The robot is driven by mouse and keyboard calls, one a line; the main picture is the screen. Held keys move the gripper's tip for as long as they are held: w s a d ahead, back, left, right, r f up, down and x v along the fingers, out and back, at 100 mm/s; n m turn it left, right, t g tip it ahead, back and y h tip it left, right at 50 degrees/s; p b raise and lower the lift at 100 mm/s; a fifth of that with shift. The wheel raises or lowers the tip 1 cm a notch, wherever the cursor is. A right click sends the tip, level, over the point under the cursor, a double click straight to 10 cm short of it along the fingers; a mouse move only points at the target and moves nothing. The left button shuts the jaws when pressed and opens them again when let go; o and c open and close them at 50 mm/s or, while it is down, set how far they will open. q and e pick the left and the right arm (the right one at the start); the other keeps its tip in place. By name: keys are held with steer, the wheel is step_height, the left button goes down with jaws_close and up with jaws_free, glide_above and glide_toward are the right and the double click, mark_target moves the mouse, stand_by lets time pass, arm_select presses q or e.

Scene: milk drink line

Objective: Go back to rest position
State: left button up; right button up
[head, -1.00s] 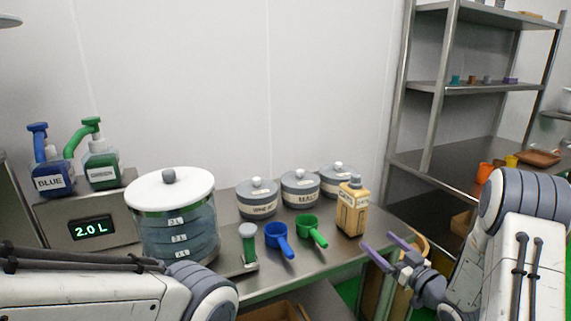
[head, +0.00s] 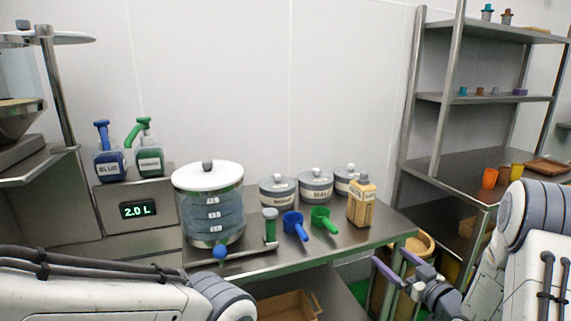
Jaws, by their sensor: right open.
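My right gripper (head: 396,264) is open and empty, its two purple fingers apart, in front of the right end of the steel counter (head: 262,262). It touches nothing that I can see. My left arm crosses the lower left of the head view, but its gripper is out of view. The clear water dispenser (head: 211,211) with a white lid stands on the counter. A blue scoop (head: 293,224), a green scoop (head: 322,217) and a tan carton-like bottle (head: 361,204) stand to its right, all apart from my right gripper.
Lidded grey jars (head: 315,187) stand along the wall. Blue (head: 109,160) and green (head: 149,158) pump bottles stand above a 2.0 L display (head: 138,209). A steel shelf (head: 484,97) with orange cups (head: 489,178) is at right. A cardboard box (head: 286,306) sits below the counter.

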steer(key=s+a+r+n+g+h+p, duration=0.1)
steer(key=s+a+r+g+h+p, duration=0.15)
steer(key=a, duration=0.55)
steer(key=s+a+r+g+h+p, duration=0.1)
steer(key=s+a+r+g+p, duration=0.2)
steer(key=a, duration=0.4)
steer(key=s+a+r+g+p, duration=0.1)
steer(key=s+a+r+g, duration=0.1)
steer(key=s, duration=0.8)
steer(key=s+a+r+n+g+h+p, duration=0.1)
steer(key=s+g, duration=0.4)
steer(key=s, duration=0.5)
steer(key=s+a+r+n+g+p, duration=0.1)
steer(key=s+a+r+g+p, duration=0.1)
steer(key=s, duration=0.8)
steer(key=a+r+g, duration=0.1)
steer(key=a+r, duration=0.1)
steer(key=a, duration=0.1)
steer(key=shift+s+g, duration=0.15)
steer(key=shift+g, duration=0.2)
